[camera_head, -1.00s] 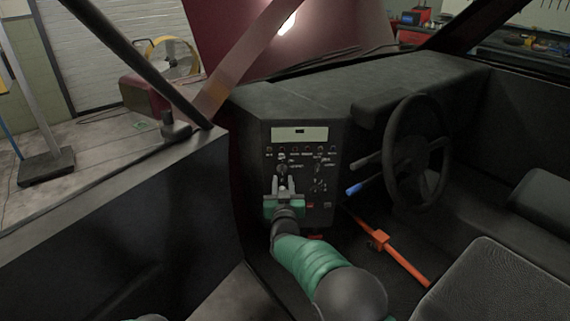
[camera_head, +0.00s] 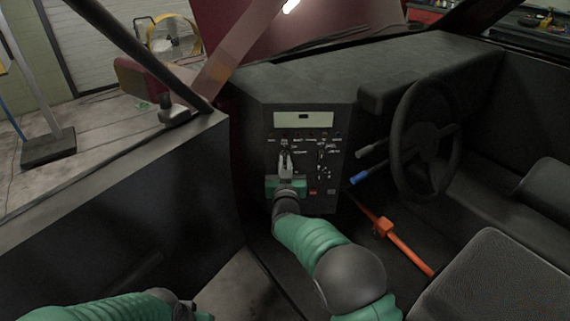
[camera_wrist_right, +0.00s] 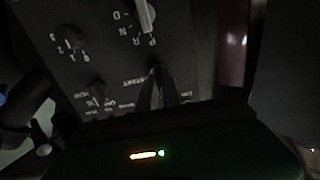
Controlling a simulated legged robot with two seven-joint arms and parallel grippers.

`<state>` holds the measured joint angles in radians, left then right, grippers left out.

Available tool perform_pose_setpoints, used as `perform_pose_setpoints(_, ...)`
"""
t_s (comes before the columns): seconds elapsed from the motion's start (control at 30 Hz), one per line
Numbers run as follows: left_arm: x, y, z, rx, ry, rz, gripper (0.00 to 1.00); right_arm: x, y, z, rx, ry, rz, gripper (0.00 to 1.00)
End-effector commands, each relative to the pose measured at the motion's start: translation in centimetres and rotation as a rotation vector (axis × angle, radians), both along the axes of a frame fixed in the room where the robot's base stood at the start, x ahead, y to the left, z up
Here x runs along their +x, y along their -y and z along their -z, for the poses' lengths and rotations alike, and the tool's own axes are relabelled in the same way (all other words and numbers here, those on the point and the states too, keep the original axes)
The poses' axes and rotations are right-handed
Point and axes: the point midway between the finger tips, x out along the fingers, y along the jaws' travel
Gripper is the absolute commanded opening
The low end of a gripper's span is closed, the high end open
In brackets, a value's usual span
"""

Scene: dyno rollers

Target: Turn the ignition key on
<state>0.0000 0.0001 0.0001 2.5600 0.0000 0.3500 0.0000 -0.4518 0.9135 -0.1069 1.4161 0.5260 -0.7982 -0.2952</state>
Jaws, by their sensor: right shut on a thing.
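The dark control panel (camera_head: 306,178) stands on the dashboard left of the steering wheel. My right gripper (camera_head: 286,156) reaches up to its upper left part, with its fingers close together. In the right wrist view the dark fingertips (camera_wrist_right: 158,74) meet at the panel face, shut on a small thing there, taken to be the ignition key. The key itself is hidden by the fingers. My left arm shows at the bottom left of the head view, but its gripper fingers are out of the picture.
A lettered selector (camera_wrist_right: 146,18) and a numbered knob (camera_wrist_right: 72,38) sit close to the right fingers. The steering wheel (camera_head: 424,140) with its column levers and an orange bar (camera_head: 400,250) are to the right. The door (camera_head: 110,215) is to the left.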

Motion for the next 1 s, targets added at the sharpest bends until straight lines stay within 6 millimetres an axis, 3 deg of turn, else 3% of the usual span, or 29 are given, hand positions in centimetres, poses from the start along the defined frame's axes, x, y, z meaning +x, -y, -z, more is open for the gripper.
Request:
perform_pose_setpoints(0.37,0.0,0.0,0.8,0.000,0.000,0.000,0.36,-0.1,0.0,0.2,0.097,-0.004,0.000,0.00)
perform_pose_setpoints(1.0,0.0,0.0,4.2,0.000,0.000,0.000,0.36,-0.1,0.1,0.4,0.599,-0.013,0.000,0.00)
